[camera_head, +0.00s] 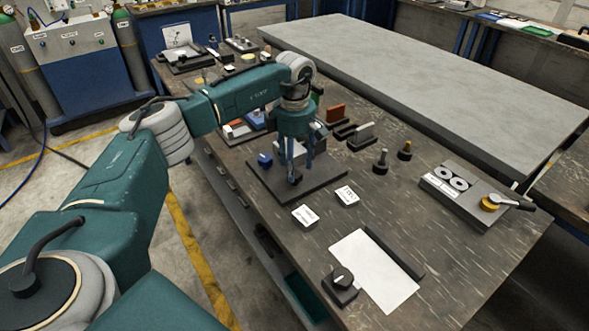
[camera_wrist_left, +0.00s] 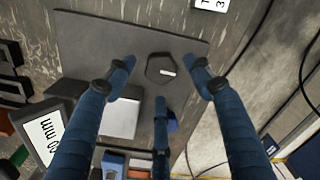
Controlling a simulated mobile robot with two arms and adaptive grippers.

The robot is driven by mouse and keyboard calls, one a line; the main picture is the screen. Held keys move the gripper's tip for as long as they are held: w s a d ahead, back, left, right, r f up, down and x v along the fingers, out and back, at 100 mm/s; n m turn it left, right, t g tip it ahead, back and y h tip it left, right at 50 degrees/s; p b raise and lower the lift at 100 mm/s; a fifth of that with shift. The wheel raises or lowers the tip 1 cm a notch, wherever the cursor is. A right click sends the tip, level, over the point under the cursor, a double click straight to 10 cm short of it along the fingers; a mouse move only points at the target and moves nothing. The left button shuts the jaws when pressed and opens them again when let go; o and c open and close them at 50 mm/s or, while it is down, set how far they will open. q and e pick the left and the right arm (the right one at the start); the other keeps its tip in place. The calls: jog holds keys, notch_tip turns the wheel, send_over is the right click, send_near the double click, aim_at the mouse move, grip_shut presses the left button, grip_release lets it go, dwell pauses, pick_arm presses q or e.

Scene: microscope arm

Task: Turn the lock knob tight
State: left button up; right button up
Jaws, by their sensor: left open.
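A dark hexagonal knob (camera_wrist_left: 153,70) with a short white mark lies over the dark base plate (camera_wrist_left: 90,30) in the left wrist view; I take it to be the lock knob. My left gripper (camera_wrist_left: 160,78) is open, its blue fingers spread around the knob with visible gaps. In the head view my left gripper (camera_head: 296,172) points down over the base plate (camera_head: 325,178), and its fingers mostly hide the knob. Whether the fingertips are level with the knob I cannot tell. My right gripper is not in view.
A blue piece (camera_head: 265,159) and a pale block stand close to the gripper. Two white labels (camera_head: 305,215) lie in front of the plate. A separate dark dial (camera_head: 341,283) sits by a white sheet (camera_head: 372,272). Two small posts (camera_head: 381,160) stand to the right.

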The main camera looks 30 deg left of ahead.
pick_arm(q)
notch_tip(320, 180, up, 10)
jog(key=shift+f, duration=0.15)
jog(key=shift+f, duration=0.1)
dwell(0.6)
